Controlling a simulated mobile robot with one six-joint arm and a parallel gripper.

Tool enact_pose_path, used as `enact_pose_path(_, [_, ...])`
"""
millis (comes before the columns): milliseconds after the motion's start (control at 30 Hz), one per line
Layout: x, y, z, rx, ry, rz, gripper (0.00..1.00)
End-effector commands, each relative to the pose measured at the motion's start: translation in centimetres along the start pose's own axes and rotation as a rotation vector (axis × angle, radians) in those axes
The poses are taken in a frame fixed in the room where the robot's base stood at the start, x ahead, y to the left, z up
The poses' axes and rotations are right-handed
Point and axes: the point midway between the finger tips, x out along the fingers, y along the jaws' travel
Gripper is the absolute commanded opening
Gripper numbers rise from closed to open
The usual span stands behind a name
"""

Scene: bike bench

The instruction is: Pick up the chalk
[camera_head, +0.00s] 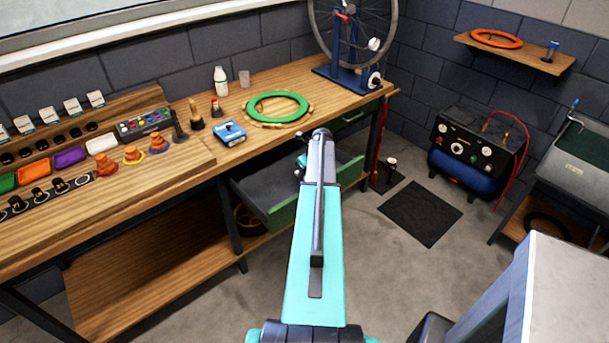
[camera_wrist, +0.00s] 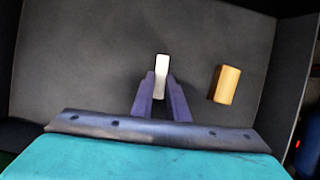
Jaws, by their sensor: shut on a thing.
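The chalk (camera_wrist: 162,63) is a small white stick in the wrist view, standing out between the tips of my gripper (camera_wrist: 161,80). The two dark purple fingers are shut on it. Behind it lies the dark grey floor of the open drawer (camera_wrist: 80,60). I cannot tell whether the chalk touches that floor. In the head view my arm reaches to the drawer (camera_head: 258,185) under the bench, and my gripper and the chalk are hidden there.
A yellow-brown block (camera_wrist: 227,85) lies in the drawer to the right of the chalk. The drawer's green front (camera_head: 285,212) and side walls stand close around. On the bench above are a green ring (camera_head: 278,95) and a blue box (camera_head: 230,133).

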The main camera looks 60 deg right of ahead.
Motion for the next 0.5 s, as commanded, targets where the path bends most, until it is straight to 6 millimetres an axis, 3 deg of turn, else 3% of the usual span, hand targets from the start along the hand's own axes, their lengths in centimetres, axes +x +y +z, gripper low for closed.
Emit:
enact_pose_path(267, [-0.8, 0.0, 0.3, 0.0, -0.001, -0.001, 0.0])
enact_pose_path(500, [-3.0, 0.0, 1.3, -0.002, -0.002, -0.002, 0.0])
